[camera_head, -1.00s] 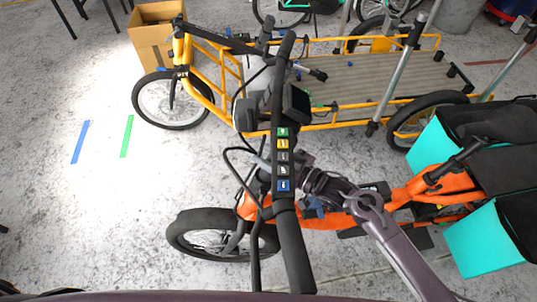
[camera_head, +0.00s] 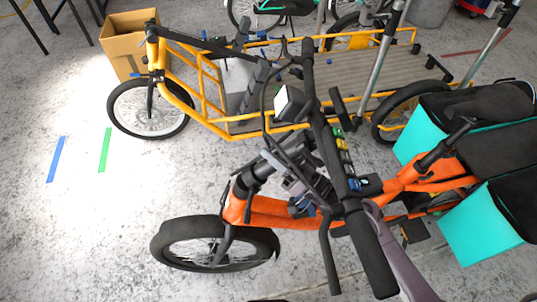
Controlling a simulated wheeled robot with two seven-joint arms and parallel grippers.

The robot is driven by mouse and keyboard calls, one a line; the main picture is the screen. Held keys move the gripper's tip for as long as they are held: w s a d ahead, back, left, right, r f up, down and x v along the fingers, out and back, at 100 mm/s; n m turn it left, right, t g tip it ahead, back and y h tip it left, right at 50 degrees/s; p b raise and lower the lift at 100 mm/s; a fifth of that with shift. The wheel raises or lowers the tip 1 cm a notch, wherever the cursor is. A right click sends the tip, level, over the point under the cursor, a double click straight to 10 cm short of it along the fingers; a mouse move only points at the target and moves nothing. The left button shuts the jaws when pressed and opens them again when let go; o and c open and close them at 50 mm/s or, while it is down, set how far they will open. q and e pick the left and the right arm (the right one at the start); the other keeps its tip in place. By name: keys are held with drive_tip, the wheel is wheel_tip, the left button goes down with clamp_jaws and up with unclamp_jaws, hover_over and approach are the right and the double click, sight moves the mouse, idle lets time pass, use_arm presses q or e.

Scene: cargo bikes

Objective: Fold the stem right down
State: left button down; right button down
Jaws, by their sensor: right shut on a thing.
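The orange cargo bike (camera_head: 268,213) stands in front of me, its front wheel (camera_head: 215,244) at lower left. Its black stem (camera_head: 258,172) rises from the orange head tube and leans to the right. The black handlebar (camera_head: 338,160) sits at the stem's upper end and slants from upper middle to lower right, over the frame. My right gripper (camera_head: 301,184) is at the stem beneath the handlebar and shut on it. The handlebar and cables partly hide the fingers. My right arm comes in from the lower right, behind the near grip. My left gripper is not in view.
A yellow cargo bike (camera_head: 207,80) with a flat bed stands close behind. Teal-sided bags (camera_head: 480,226) are on the orange bike's rear at right. A cardboard box (camera_head: 125,44) stands at upper left. The floor at left, with blue and green tape, is clear.

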drive_tip(key=shift+d+f+t, duration=0.1)
drive_tip(key=shift+d+t, duration=0.15)
drive_tip(key=shift+t, duration=0.05)
drive_tip(key=c, duration=0.9)
unclamp_jaws()
